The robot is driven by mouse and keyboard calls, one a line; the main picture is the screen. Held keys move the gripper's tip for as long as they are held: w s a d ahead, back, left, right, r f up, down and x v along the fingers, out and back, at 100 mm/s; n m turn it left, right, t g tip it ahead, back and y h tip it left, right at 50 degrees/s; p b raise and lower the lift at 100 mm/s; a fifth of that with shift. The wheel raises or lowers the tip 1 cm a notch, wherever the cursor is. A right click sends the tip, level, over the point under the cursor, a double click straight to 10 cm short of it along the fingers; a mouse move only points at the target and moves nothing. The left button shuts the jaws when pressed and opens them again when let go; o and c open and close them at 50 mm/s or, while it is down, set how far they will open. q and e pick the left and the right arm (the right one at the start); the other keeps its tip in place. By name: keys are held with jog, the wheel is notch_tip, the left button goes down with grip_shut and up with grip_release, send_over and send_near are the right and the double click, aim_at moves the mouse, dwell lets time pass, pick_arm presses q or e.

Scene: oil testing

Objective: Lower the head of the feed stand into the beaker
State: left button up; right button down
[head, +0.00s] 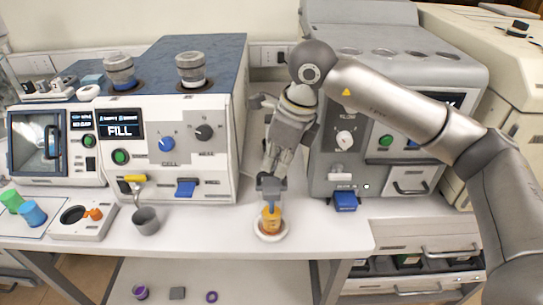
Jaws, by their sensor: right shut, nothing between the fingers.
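My right gripper (277,165) reaches down from the upper middle with its fingers together and nothing between them. Directly below its tips is a small grey block with a bluish stem, which looks like the head of the feed stand (269,186). The stem points down at an amber-coloured beaker (271,221) on a round white base near the table's front edge. I cannot tell whether the stem's end is inside the beaker or just above it. The rest of the stand is mostly hidden behind my right arm and gripper. My left gripper is out of view.
A blue-topped machine with a FILL screen (123,130) stands left, a grey machine (330,165) right. A grey cup (146,221) and a white holder with a dark hole (85,220) are on the table (200,235) at left. The table right of the beaker is clear.

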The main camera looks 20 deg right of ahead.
notch_tip(320, 180, down, 4)
jog(key=b, duration=0.2)
jog(key=shift+b, duration=0.4)
jog(key=shift+r, duration=0.1)
jog(key=s+d+v, duration=0.1)
jog(key=d+v, duration=0.1)
jog(key=v, duration=1.1)
jog(key=shift+s+d, duration=0.15)
jog(key=shift+s, duration=0.25)
